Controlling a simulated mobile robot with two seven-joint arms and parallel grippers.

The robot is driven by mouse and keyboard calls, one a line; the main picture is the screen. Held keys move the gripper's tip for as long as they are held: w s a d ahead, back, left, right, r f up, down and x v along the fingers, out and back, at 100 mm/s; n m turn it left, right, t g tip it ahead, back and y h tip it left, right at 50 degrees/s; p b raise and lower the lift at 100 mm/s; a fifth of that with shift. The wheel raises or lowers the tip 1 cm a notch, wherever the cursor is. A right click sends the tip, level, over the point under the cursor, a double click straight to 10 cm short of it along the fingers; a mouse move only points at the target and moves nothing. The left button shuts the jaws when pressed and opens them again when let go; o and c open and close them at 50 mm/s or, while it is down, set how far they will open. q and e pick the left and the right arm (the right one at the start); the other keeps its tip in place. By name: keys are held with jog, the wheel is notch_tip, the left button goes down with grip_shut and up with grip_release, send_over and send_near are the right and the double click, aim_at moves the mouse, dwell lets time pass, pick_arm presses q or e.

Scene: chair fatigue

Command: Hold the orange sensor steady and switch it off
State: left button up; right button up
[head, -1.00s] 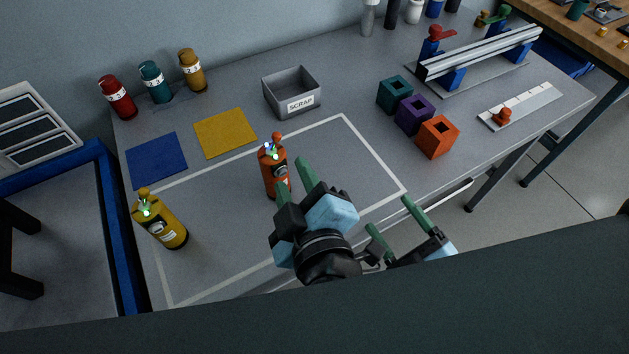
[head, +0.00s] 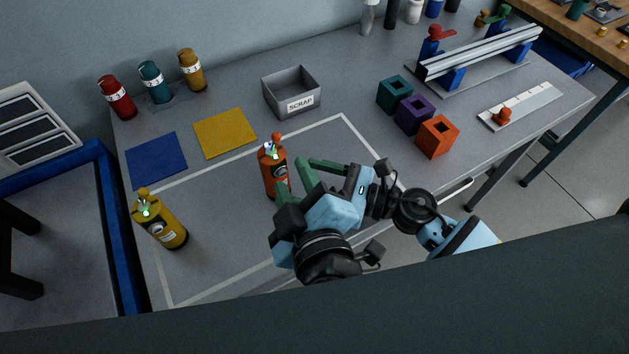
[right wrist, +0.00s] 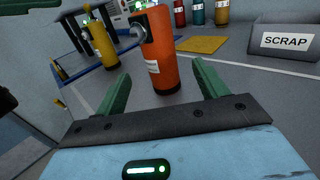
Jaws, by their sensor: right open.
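The orange sensor (head: 275,172) stands upright on the grey table, with a red knob and a small green light on top. In the right wrist view the orange sensor (right wrist: 158,55) is ahead between the open green fingers, near their tips, its top cut off.
A yellow bottle-shaped sensor (head: 162,223) stands at the front left. Behind are a blue mat (head: 156,159), a yellow mat (head: 225,133) and a grey SCRAP bin (head: 290,105). Teal, purple and orange blocks (head: 437,137) stand to the right. The table between yellow and orange sensors is clear.

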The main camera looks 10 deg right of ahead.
aim_at(288, 177)
jog(key=shift+x, duration=3.95)
